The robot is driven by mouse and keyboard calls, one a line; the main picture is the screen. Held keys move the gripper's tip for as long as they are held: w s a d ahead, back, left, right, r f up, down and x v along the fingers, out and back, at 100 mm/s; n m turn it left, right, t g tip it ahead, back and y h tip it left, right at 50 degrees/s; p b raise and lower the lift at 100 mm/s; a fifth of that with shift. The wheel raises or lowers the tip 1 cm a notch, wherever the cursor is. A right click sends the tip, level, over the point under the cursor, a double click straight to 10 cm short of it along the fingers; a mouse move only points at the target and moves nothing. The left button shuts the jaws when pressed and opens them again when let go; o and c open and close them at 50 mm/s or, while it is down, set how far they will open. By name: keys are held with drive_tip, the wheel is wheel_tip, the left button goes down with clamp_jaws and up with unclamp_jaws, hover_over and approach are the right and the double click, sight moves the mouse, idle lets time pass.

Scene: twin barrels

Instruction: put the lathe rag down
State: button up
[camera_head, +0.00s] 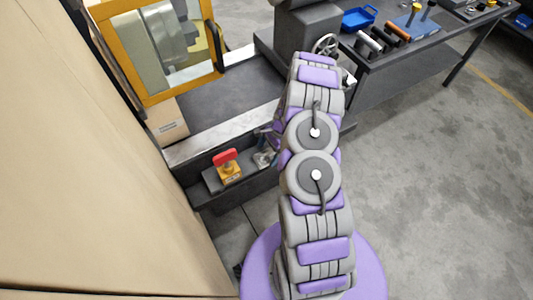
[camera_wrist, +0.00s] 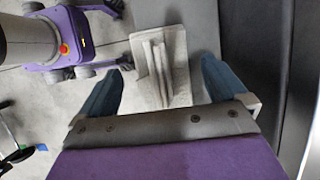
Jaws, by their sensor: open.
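The lathe rag (camera_wrist: 181,72) is a pale grey folded cloth with raised ridges in the middle. In the wrist view it lies on or over the edge of a dark grey surface (camera_wrist: 186,13), with floor beyond it to the left. My gripper (camera_wrist: 162,66) is open, with one blue finger on each side of the rag and a visible gap to both. In the head view a small pale patch (camera_head: 264,158) by the front ledge looks like the rag, partly hidden by my arm. My gripper is mostly hidden there too.
A yellow block with a red top (camera_head: 228,166) stands on the dark ledge (camera_head: 208,183), left of the rag. A yellow-framed machine door (camera_head: 158,97) is behind. A bench (camera_head: 400,50) with a blue tray (camera_head: 359,18) and tools stands at back right. Floor at right is clear.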

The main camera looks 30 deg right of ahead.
drive_tip(key=p+v, duration=0.2)
drive_tip(key=v, duration=0.7)
wheel_tip(320, 180, up, 12)
drive_tip(key=n, duration=0.4)
hover_over(262, 156)
drive_tip(key=s+a+r+n+g+h, duration=0.1)
drive_tip(key=s+a+r+n, duration=0.55)
drive_tip(key=r, duration=0.55)
drive_tip(key=s+a+r+n+h, duration=0.1)
drive_tip(key=s+r+n, duration=0.1)
drive_tip(key=s, duration=0.6)
drive_tip(key=s+a+r+n+h, duration=0.1)
drive_tip(key=s+a+r+n, duration=0.1)
drive_tip(key=s+r, duration=0.3)
drive_tip(key=s+a+r+n+h, duration=0.1)
drive_tip(key=s+a+r+n, duration=0.1)
drive_tip(key=s, duration=1)
drive_tip(key=shift+s+r+n+g+h, duration=0.15)
drive_tip(key=shift+r+n+g+h, duration=0.15)
drive_tip(key=shift+r+n, duration=0.4)
